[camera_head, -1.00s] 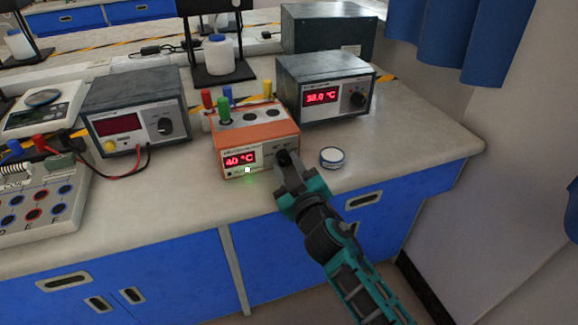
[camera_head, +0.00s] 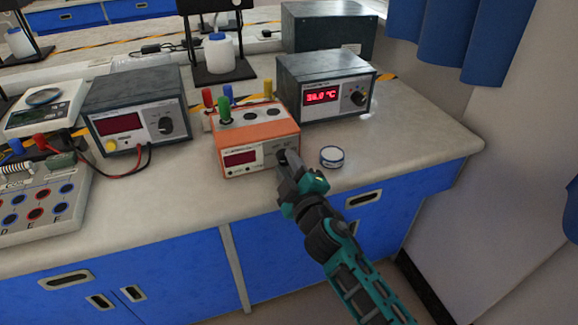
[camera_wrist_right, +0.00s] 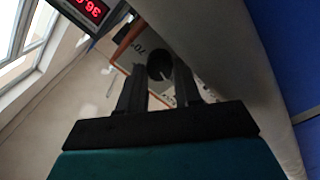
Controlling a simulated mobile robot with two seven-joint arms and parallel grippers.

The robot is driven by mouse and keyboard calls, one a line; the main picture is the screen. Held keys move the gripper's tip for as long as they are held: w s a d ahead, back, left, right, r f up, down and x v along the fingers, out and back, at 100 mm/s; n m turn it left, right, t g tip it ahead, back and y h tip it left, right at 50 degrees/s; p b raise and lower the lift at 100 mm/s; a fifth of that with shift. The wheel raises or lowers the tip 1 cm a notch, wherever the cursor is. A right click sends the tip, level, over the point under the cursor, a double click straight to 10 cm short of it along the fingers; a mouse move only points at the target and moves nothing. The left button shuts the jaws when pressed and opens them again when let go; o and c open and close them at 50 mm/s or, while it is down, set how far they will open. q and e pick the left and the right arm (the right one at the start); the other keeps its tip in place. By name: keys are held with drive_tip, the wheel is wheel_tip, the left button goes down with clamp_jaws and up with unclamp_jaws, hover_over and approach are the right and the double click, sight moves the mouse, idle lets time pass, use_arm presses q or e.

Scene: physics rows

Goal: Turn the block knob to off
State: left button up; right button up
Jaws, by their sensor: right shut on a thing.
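The orange block heater (camera_head: 258,135) stands on the bench with several coloured-capped tubes in its top. Its front display (camera_head: 241,158) is dark. Its black knob (camera_wrist_right: 160,66) is at the right of the front panel. My right gripper (camera_head: 284,158) is at that knob, and in the head view its fingers mostly hide it. In the right wrist view my right gripper's fingers (camera_wrist_right: 158,88) are on either side of the knob, shut on it. My left gripper is not in view.
A grey unit (camera_head: 325,87) with a lit red display stands behind right. A small round white-and-blue tin (camera_head: 332,157) sits close right of my gripper. A dark-display power supply (camera_head: 136,112) with cables stands left. Bench front is clear.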

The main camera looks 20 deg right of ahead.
drive_tip(key=shift+r, duration=0.1)
drive_tip(key=o, duration=1)
drive_tip(key=shift+o, duration=0.2)
drive_tip(key=shift+f, duration=0.3)
